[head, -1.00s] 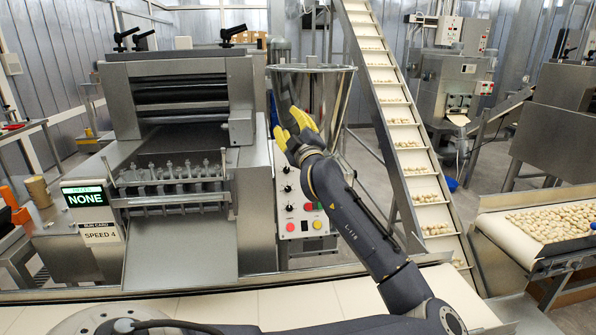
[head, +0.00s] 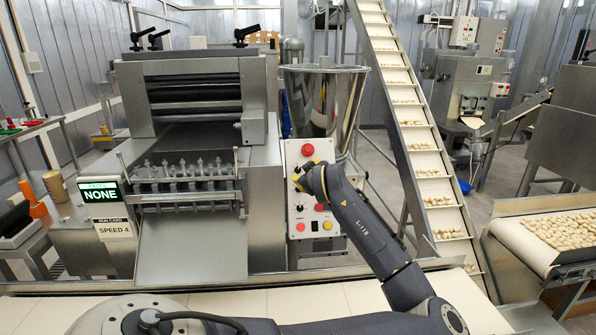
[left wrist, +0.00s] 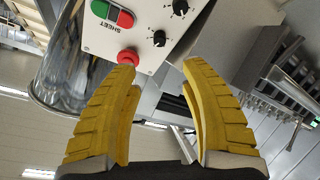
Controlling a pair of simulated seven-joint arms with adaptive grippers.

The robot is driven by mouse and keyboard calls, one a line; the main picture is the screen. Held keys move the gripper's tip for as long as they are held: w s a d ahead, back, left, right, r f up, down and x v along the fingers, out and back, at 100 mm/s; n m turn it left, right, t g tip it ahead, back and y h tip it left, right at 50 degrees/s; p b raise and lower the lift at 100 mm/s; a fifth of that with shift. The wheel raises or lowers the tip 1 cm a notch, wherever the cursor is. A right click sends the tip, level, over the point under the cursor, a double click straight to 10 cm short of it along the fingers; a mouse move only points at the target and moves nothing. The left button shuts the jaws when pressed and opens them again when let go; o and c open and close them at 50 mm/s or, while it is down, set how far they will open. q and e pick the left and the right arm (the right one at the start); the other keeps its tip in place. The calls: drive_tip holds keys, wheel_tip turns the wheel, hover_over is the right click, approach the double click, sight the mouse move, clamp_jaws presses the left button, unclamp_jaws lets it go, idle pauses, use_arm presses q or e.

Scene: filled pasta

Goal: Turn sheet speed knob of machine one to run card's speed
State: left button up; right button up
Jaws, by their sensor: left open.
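The machine's control panel (head: 316,238) is a white face with a red button on top, black knobs and coloured buttons. The left wrist view shows the panel (left wrist: 140,58) up close, marked SHEET, with a green-red switch, a red mushroom button (left wrist: 127,57) and two black knobs, one nearer (left wrist: 159,38) and one further (left wrist: 180,8). The run card (head: 115,230) reads SPEED 4. My left gripper (left wrist: 160,68) is open and empty, its yellow fingers pointing at the panel; contact is unclear. In the head view my wrist hides part of the panel. My right gripper is not in view.
A display reading NONE (head: 101,193) stands above the card. The steel hopper (head: 325,100) is behind the panel, and an inclined conveyor (head: 425,150) rises to its right. A pale belt (head: 290,301) runs along the front.

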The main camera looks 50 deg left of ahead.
sight(298, 169)
use_arm(q)
drive_tip(key=x, duration=1.3)
drive_tip(key=shift+w+a+f, duration=0.15)
drive_tip(key=shift+a+f, duration=0.05)
drive_tip(key=shift+a, duration=0.05)
clamp_jaws()
drive_tip(key=shift+r, duration=0.1)
